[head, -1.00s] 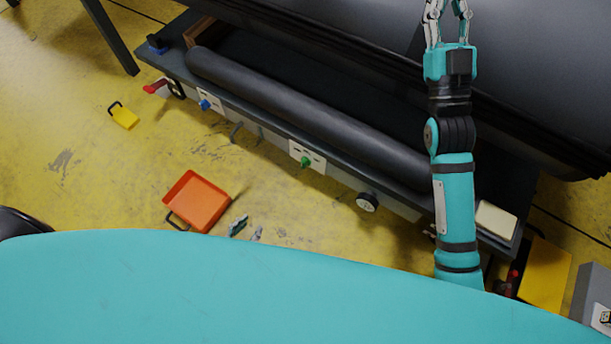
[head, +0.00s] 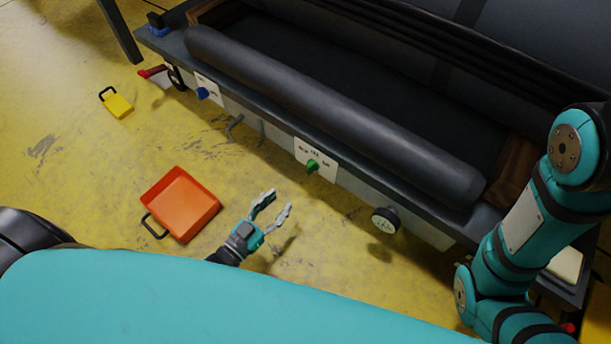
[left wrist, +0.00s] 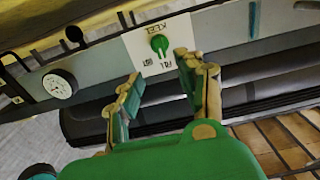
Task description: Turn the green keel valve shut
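The green keel valve (head: 313,166) is a small knob on a white label plate (head: 322,158) on the front side of the bench. In the left wrist view the knob (left wrist: 159,43) shows close up, and the plate reads KEEL upside down. My left gripper (head: 278,202) is open and empty, in front of the bench and a short way left of and below the valve in the head view. In the left wrist view its spread fingers (left wrist: 160,70) point toward the plate, apart from the knob. My right arm bends at the right; its gripper is out of view.
A blue valve (head: 202,93) and a red handle (head: 152,72) sit further left on the bench. A round gauge (head: 385,220) stands out right of the green valve. A black roll (head: 330,115) lies on top. An orange tray (head: 180,204) and a yellow box (head: 117,104) are on the floor.

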